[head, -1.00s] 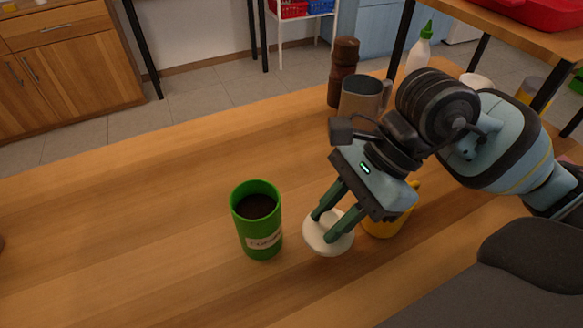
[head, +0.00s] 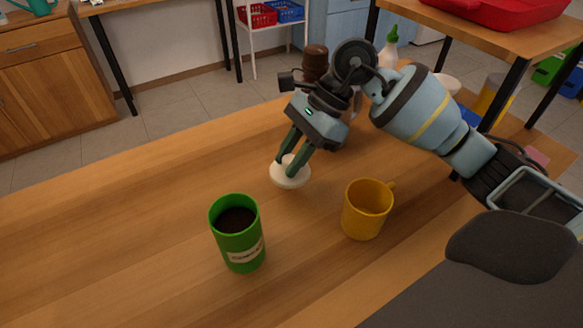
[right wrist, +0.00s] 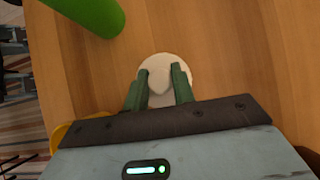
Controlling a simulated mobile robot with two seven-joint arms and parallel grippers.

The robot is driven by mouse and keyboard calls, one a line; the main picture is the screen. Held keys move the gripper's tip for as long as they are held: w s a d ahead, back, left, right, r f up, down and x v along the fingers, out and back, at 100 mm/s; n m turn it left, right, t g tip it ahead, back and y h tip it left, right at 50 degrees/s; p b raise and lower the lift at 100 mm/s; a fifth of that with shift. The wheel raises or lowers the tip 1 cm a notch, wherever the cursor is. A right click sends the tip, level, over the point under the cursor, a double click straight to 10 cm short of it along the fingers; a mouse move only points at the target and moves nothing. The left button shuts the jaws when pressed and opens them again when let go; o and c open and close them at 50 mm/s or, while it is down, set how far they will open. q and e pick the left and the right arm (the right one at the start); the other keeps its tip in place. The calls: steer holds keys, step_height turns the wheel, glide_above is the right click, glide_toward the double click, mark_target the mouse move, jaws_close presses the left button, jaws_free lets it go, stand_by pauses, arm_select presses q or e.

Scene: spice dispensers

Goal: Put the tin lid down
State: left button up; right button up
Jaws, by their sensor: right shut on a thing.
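The tin lid (head: 291,176) is a round, off-white disc with a knob. My right gripper (head: 292,164) is shut on its knob from above. In the right wrist view the lid (right wrist: 166,107) shows between the two green fingers (right wrist: 159,88). I cannot tell whether the lid touches the table. The green tin (head: 238,233) stands upright and open, with dark contents and a label, nearer to me and left of the lid. It also shows at the top left of the right wrist view (right wrist: 92,12). My left gripper is not in view.
A yellow mug (head: 366,210) stands right of the lid. A brown pepper mill (head: 314,63) stands behind my right gripper, and a white bottle with a green cap (head: 389,47) is farther back. The wooden table (head: 120,215) is clear on the left.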

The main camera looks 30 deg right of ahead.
steer(key=shift+f, duration=1.75)
steer(key=shift+f, duration=0.1)
steer(key=shift+f+b, duration=0.3)
steer(key=shift+b, duration=0.1)
steer(key=o, duration=0.9)
